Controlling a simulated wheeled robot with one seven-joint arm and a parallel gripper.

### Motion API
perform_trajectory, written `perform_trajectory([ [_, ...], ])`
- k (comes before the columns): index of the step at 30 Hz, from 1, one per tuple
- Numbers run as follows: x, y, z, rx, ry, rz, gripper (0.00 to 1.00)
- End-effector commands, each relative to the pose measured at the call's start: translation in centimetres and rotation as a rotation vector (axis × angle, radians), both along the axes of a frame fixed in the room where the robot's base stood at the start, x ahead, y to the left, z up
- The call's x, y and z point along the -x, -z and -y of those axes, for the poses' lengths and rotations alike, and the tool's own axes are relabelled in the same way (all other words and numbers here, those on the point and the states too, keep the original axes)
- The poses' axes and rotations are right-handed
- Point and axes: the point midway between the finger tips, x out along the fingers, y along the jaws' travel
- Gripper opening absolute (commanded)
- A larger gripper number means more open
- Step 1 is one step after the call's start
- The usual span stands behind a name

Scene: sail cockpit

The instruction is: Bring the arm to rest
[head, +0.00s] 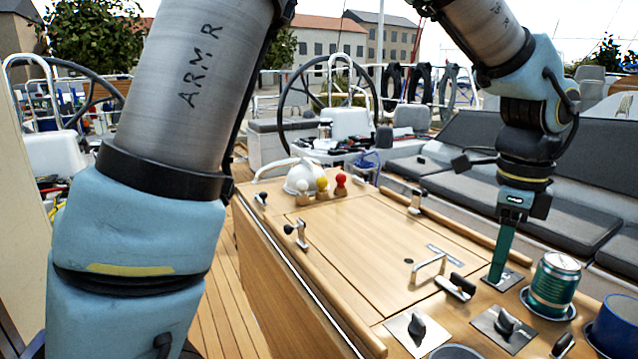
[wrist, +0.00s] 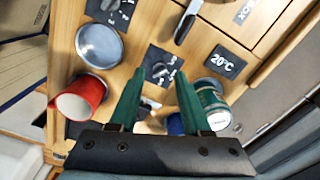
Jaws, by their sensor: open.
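My arm reaches over the wooden cockpit table (head: 370,265). My gripper (head: 495,278) points down above the table's right part, with its green fingers seen nearly edge-on in the head view. In the wrist view my gripper (wrist: 160,75) has its two fingers apart with nothing held between them. A green can (head: 555,285) stands just right of the fingers in a round holder. The can also shows in the wrist view (wrist: 212,98), partly behind the right finger. I cannot tell the exact gap between finger and can.
Knob plates (head: 415,330) (head: 503,325), a metal handle (head: 430,268) and a blue mug (head: 617,322) are near my gripper. A red mug (wrist: 75,100) shows in the wrist view. A white helmet-like object (head: 300,178) sits at the far end. The table's middle panel is clear.

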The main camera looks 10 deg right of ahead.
Motion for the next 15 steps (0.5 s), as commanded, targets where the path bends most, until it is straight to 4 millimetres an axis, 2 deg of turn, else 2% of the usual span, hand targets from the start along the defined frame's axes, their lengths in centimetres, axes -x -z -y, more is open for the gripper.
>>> perform_trajectory([
  [1, -1.5, 0.3, -1.1, 0.0, -0.071, 0.003, 0.48],
  [5, -5.3, 1.1, -4.4, 0.007, -0.284, 0.007, 0.48],
  [8, -8.9, 2.0, -8.3, 0.017, -0.512, 0.013, 0.48],
  [11, -12.7, 3.0, -13.9, 0.034, -0.821, 0.017, 0.48],
  [12, -14.0, 3.5, -16.6, 0.041, -0.959, 0.02, 0.48],
  [14, -15.6, 4.2, -20.7, 0.056, -1.169, 0.022, 0.48],
  [15, -16.3, 4.6, -23.4, 0.066, -1.31, 0.024, 0.48],
])
